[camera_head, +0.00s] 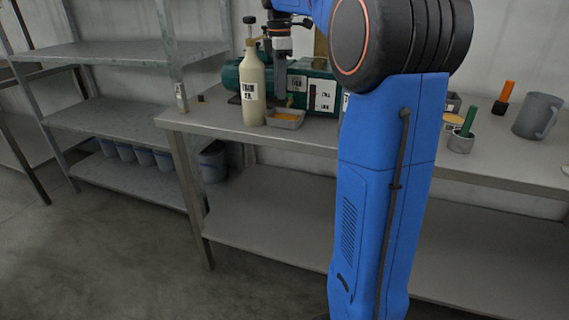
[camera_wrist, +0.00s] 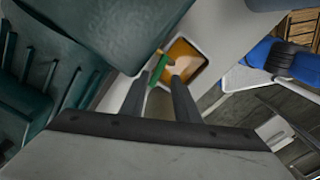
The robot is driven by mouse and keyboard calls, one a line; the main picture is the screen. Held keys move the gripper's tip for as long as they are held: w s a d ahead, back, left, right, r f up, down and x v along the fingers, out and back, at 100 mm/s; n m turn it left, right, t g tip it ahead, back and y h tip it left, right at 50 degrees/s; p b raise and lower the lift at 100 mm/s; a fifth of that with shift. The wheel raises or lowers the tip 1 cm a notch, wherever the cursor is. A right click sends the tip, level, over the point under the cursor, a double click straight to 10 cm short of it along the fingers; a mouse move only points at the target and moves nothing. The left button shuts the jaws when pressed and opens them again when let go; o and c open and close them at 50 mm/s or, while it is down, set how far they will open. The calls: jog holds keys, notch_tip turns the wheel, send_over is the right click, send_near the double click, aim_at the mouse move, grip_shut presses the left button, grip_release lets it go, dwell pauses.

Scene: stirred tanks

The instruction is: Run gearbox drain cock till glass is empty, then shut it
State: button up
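The green gearbox (camera_head: 318,90) stands at the back of the bench, partly hidden by my arm. In the wrist view its dark green body (camera_wrist: 105,25) fills the upper left. A small bright green lever (camera_wrist: 157,69), apparently the drain cock, shows near my fingertips. My gripper (camera_wrist: 161,80) has its fingers apart, with the lever's end at the gap between them; I cannot tell whether they touch it. A grey tray (camera_head: 285,123) holding amber liquid (camera_wrist: 184,58) is below, in front of the gearbox. I cannot make out the sight glass or its level.
A beige labelled bottle (camera_head: 252,85) stands just left of the tray on the bench (camera_head: 215,124). A grey mug (camera_head: 537,116), a small cup (camera_head: 461,142) with a green-handled tool and an orange-handled item (camera_head: 503,98) are at the right. Metal shelves (camera_head: 120,110) stand left.

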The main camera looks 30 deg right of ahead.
notch_tip(320, 180, up, 17)
jog(key=s+n, duration=0.3)
jog(key=n, duration=0.5)
jog(key=s+a+f+m+t, duration=0.1)
jog(key=s+a+f+m, duration=0.4)
jog(key=s+f, duration=0.2)
jog(key=s+a+f+m+t, duration=0.1)
jog(key=s+a+f+m, duration=0.3)
jog(key=s+f+m, duration=0.2)
jog(key=s+a+f+m+t, duration=0.1)
jog(key=s+a+f+m, duration=0.4)
jog(key=s+f, duration=0.4)
notch_tip(320, 180, down, 4)
jog(key=shift+s+a+f+m+t, duration=0.1)
jog(key=shift+s+a+m+t, duration=0.1)
jog(key=shift+a+m+t, duration=0.25)
dwell(1.0)
jog(key=shift+d, duration=0.1)
